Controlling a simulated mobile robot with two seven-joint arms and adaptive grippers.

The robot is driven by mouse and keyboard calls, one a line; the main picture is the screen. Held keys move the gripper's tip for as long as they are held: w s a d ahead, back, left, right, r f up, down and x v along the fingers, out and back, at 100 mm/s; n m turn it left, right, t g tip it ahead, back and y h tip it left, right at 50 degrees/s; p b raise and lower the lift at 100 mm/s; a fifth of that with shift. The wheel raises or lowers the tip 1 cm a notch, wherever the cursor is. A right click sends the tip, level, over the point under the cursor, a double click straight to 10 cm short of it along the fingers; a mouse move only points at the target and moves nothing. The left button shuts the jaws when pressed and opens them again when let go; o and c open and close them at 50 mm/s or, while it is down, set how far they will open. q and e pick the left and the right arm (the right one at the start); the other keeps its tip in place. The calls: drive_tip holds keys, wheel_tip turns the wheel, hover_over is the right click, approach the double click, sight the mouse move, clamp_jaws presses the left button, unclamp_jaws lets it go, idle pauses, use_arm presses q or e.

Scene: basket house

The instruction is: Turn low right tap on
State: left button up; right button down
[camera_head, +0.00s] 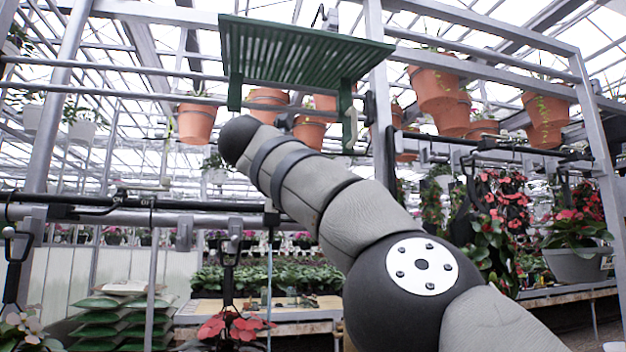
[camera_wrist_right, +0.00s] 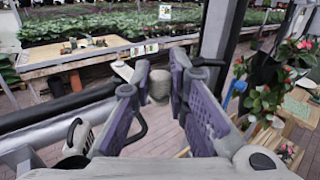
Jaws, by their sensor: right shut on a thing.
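In the right wrist view my right gripper (camera_wrist_right: 159,80) has its purple-padded fingers on both sides of a small grey rounded piece, which looks like the tap (camera_wrist_right: 159,88). The fingers are shut on it at their tips, with a gap between them nearer the palm. The tap's handle and spout cannot be told apart at this size. In the head view my right arm crosses the middle and hides what is behind it; its gripper is out of that picture. My left gripper is in neither view.
A green slatted shelf (camera_head: 300,45) and terracotta pots (camera_head: 440,95) hang overhead on metal rails. Red-flowered plants (camera_head: 500,215) hang at the right. A wooden table (camera_wrist_right: 85,58) stands beyond the gripper.

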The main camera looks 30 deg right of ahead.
drive_tip(key=shift+w+a, duration=0.1)
drive_tip(key=shift+a, duration=0.05)
drive_tip(key=c, duration=1.9)
unclamp_jaws()
drive_tip(key=o, duration=0.4)
drive_tip(key=shift+w, duration=0.2)
drive_tip(key=shift+c, duration=0.2)
drive_tip(key=shift+s, duration=0.2)
drive_tip(key=v, duration=1.2)
drive_tip(key=shift+w, duration=0.1)
